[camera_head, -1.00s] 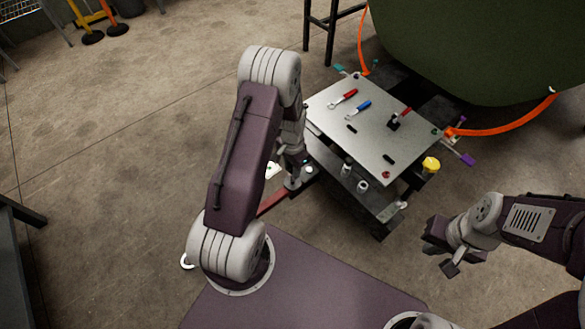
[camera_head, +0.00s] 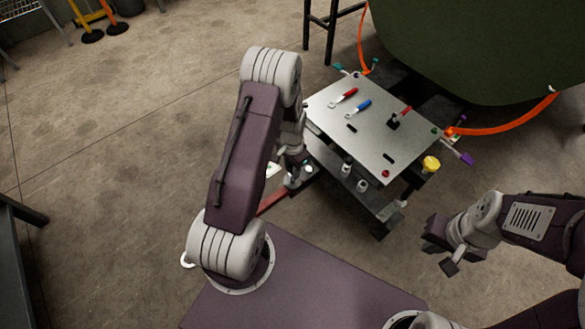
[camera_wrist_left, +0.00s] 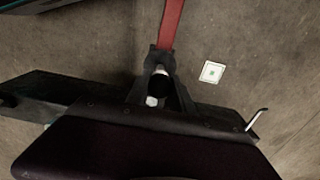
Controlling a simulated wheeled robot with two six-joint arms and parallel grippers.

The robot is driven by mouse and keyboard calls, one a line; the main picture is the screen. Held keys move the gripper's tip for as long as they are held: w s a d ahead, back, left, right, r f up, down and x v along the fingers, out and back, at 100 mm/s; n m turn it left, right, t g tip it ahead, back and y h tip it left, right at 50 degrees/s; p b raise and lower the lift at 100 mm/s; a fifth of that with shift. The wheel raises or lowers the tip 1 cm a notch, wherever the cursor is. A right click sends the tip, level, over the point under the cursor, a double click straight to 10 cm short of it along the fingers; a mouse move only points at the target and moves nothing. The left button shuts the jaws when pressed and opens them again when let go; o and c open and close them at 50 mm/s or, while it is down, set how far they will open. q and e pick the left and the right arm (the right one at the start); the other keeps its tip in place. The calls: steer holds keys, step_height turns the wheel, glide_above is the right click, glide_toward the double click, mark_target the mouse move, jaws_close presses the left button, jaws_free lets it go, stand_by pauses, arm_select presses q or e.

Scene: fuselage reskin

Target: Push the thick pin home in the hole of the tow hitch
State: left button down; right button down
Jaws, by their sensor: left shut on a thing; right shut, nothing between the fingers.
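The tow hitch (camera_wrist_left: 163,58) is a dark fitting at the end of a red tow bar (camera_wrist_left: 171,25) in the left wrist view. My left gripper (camera_wrist_left: 158,98) is over the hitch and shut on the thick pin (camera_wrist_left: 157,84), which shows as a dark body with pale parts. The hole and the pin's depth in it are hidden. In the head view my left gripper (camera_head: 296,182) is low beside the cart, at the end of the red bar (camera_head: 272,200). My right gripper (camera_head: 441,249) is shut and empty, to the right of the cart.
The cart's grey top (camera_head: 340,117) carries a red-handled tool (camera_head: 345,98), a blue-handled tool (camera_head: 360,109) and small black parts. A yellow-capped item (camera_head: 431,164) is at its right edge. A white marker square (camera_wrist_left: 212,72) lies on the floor. Open floor is on the left.

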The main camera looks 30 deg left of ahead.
arm_select(q)
steer(key=shift+f+b, duration=1.3)
steer(key=shift+f, duration=1.25)
steer(key=c, duration=1)
jaws_free()
steer(key=shift+r, duration=0.1)
step_height(320, 180, up, 5)
steer(key=p, duration=0.5)
